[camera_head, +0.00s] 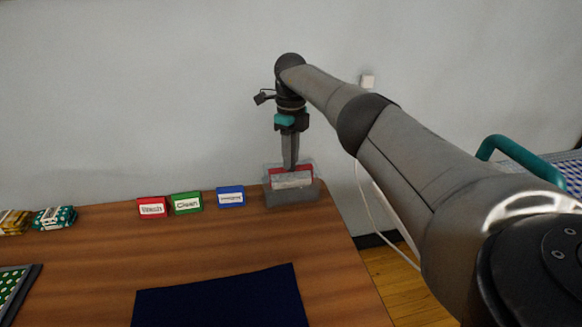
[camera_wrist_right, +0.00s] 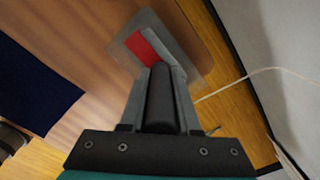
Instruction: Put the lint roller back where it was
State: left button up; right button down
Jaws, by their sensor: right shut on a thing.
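My right gripper (camera_head: 290,168) points down at the table's back right corner, and its fingertips are just above a grey, partly see-through holder (camera_head: 292,197). In the right wrist view my right gripper (camera_wrist_right: 160,75) is shut on a dark, rounded, long thing (camera_wrist_right: 160,100), which appears to be the lint roller. Its far end is near the holder; I cannot tell whether it touches it. A red block with a pale front (camera_head: 291,178) shows at the holder, and its red part shows in the wrist view (camera_wrist_right: 142,48). My left gripper is not in view.
Blue (camera_head: 230,197), green (camera_head: 187,203) and red (camera_head: 152,207) labelled blocks stand left of the holder. Patterned bundles (camera_head: 54,217) lie farther left. A dark blue mat (camera_head: 220,299) lies in front. The wall is close behind; the table's right edge is near the holder.

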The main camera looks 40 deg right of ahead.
aim_at(291, 170)
notch_tip(291, 170, down, 2)
jog(key=shift+f+b, duration=0.1)
jog(key=shift+b, duration=0.2)
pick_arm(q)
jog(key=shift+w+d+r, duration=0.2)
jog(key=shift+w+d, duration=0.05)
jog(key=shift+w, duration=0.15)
pick_arm(e)
jog(key=shift+f, duration=0.3)
jog(key=c, duration=0.6)
grip_release()
jog(key=shift+f, duration=0.1)
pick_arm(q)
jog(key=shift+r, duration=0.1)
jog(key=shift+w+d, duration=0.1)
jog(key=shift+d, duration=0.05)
pick_arm(e)
jog(key=shift+f, duration=0.1)
